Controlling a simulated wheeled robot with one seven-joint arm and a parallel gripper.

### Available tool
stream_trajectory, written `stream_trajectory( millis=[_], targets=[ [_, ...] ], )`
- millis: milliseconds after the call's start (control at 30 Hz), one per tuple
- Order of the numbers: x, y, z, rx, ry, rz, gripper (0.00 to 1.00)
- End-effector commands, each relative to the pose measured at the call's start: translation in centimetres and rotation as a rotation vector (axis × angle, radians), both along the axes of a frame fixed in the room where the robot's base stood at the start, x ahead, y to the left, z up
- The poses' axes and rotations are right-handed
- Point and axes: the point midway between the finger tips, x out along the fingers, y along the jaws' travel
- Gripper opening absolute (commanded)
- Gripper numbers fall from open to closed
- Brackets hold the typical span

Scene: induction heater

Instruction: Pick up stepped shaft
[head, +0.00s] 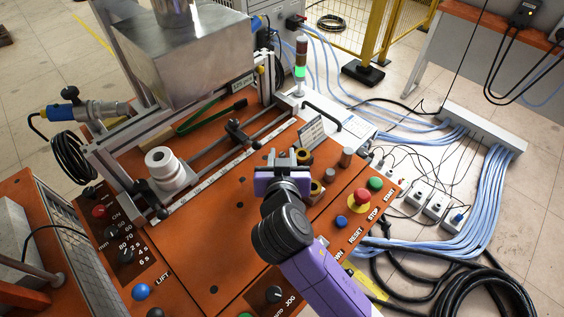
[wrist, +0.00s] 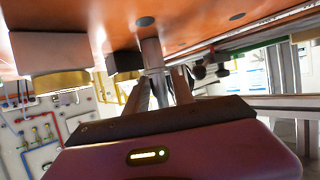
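A grey metal stepped shaft (wrist: 152,60) stands on the orange table top, which is at the top of the tilted wrist view. My gripper (wrist: 161,78) has its two fingers on either side of the shaft. A narrow gap shows between the shaft and the right finger; contact at the left finger is unclear. In the head view my gripper (head: 286,158) is low over the orange panel, and its purple body hides most of the shaft.
A red emergency stop button (head: 360,197) is further right. A white stepped cylinder (head: 163,165) and rails (head: 215,150) are to the left. The panel's middle left is clear.

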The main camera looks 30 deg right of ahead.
Motion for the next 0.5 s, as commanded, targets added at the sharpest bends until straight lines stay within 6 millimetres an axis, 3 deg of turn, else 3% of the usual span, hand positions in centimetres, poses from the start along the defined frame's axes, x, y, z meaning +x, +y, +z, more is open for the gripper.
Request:
stream_trajectory(
  millis=[133, 367, 400, 500],
  targets=[
    [1.22, -0.59, -0.38, 0.0, -0.002, 0.0, 0.29],
    [1.39, -0.69, -0.56, 0.0, -0.002, 0.001, 0.29],
    [1.38, -0.69, -0.56, 0.0, -0.002, 0.001, 0.28],
    [1.38, -0.68, -0.55, 0.0, -0.002, 0.001, 0.08]
  ],
)
